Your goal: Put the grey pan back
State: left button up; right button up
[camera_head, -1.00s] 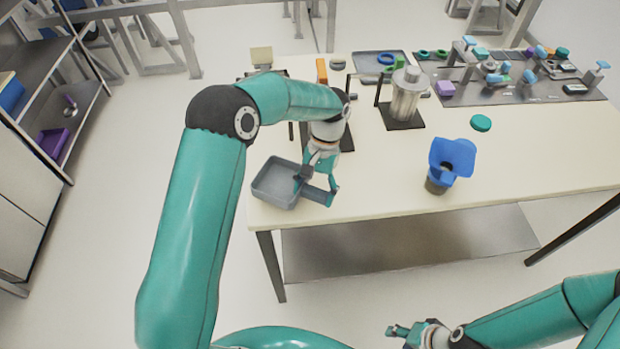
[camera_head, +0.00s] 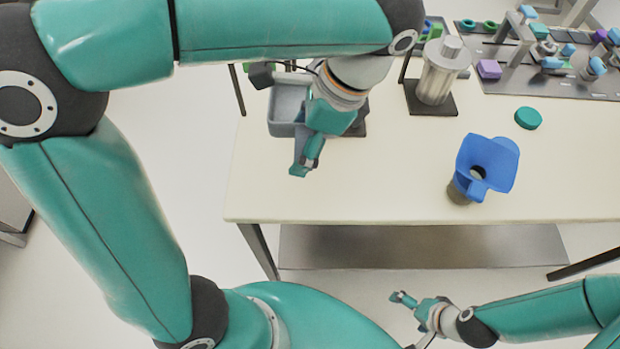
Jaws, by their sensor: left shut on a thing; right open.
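The grey pan (camera_head: 284,106) is a square, shallow tray with a handle, at the back left of the table. Its handle points toward the front of the table. My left gripper (camera_head: 311,152) is shut on the pan's handle; my arm and wrist hide part of the pan. I cannot tell whether the pan rests on something or hangs above it. My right gripper (camera_head: 408,300) is open and empty, low in front of the table.
A dark device (camera_head: 263,76) shows just behind the pan. A metal canister (camera_head: 438,75) on a black stand is to its right. A blue funnel-like holder (camera_head: 486,165) and a teal disc (camera_head: 528,118) stand farther right. The front left tabletop (camera_head: 330,190) is clear.

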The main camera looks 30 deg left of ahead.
aim_at(298, 205)
pick_arm(q)
notch_tip(298, 205, down, 18)
jog(key=shift+f+b, duration=0.1)
jog(key=shift+b, duration=0.4)
jog(key=shift+f, duration=0.15)
jog(key=o, duration=1.2)
jog(key=shift+c, duration=0.2)
jog(key=v, duration=1.2)
jog(key=shift+r, duration=0.25)
jog(key=shift+s, duration=0.1)
